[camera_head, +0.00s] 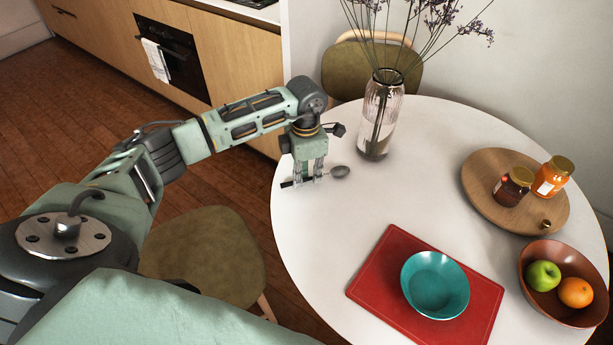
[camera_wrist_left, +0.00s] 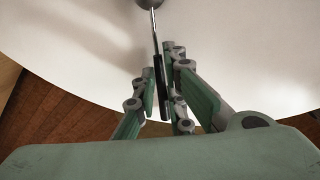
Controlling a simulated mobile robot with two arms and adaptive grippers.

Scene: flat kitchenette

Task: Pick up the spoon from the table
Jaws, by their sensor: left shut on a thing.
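The spoon (camera_head: 340,172) is at the left edge of the round white table (camera_head: 330,225), its dark bowl pointing right and its black handle running left between my fingers. My left gripper (camera_head: 308,181) points down and is shut on the spoon's handle. In the left wrist view the black handle (camera_wrist_left: 160,80) lies between the fingers of my left gripper (camera_wrist_left: 164,98), with the bowl at the top edge of the picture. I cannot tell whether the spoon touches the table or is just above it. My right gripper is not in view.
A glass vase (camera_head: 380,115) with dried stems stands just behind and right of the spoon. A red mat (camera_head: 375,285) bears a teal bowl (camera_head: 435,285). A wooden board (camera_head: 485,170) with jars and a brown fruit bowl (camera_head: 540,302) are at right. An olive chair (camera_head: 205,255) stands at left.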

